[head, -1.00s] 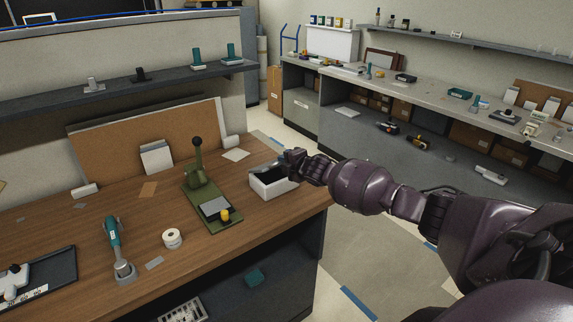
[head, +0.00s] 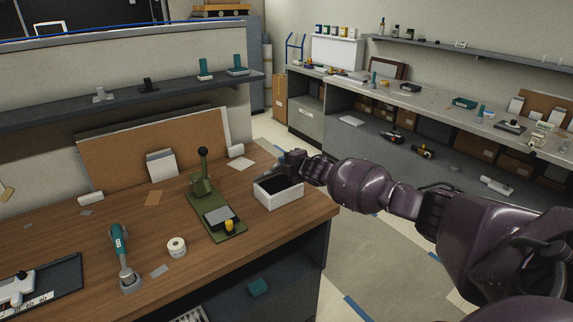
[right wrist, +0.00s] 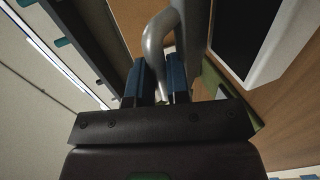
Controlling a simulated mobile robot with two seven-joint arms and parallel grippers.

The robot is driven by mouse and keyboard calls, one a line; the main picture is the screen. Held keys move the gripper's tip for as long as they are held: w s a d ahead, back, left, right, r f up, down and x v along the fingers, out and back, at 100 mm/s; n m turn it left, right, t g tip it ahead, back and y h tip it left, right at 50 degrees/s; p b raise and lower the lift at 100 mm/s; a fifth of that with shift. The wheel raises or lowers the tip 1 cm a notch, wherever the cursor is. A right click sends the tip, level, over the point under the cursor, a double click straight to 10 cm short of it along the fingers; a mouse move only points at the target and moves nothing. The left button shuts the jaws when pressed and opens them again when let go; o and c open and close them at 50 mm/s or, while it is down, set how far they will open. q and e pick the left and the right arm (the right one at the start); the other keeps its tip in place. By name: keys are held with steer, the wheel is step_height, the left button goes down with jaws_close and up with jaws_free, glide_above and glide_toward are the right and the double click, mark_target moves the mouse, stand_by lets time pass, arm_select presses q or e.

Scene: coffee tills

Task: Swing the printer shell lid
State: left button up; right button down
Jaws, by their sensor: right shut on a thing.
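The printer shell looks like the white open-topped box (head: 279,198) with a dark inside, standing near the right end of the wooden bench. My right gripper (head: 290,161) is at the box's far edge. In the right wrist view my right gripper (right wrist: 166,82) is shut on a grey curved bar (right wrist: 153,45), which passes between its blue finger pads. The white box (right wrist: 284,42) shows at the upper right there, apart from the fingers. I cannot make out the lid panel clearly. My left gripper is out of view.
A green lever press (head: 216,213) stands left of the box. A tape roll (head: 177,247) and a teal-handled tool (head: 119,245) are farther left on the bench (head: 95,225). A cork board (head: 115,165) leans behind. Floor is open right of the bench.

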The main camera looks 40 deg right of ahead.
steer(key=shift+w+r, duration=0.4)
steer(key=shift+w+r+p, duration=0.15)
steer(key=shift+w+r, duration=0.15)
steer(key=shift+w, duration=0.2)
steer(key=shift+w+r+p, duration=0.15)
steer(key=shift+w+r, duration=0.15)
steer(key=shift+w, duration=0.2)
steer(key=shift+w+r, duration=0.3)
steer(key=shift+w, duration=0.5)
steer(key=shift+w+r, duration=0.25)
steer(key=shift+w, duration=0.55)
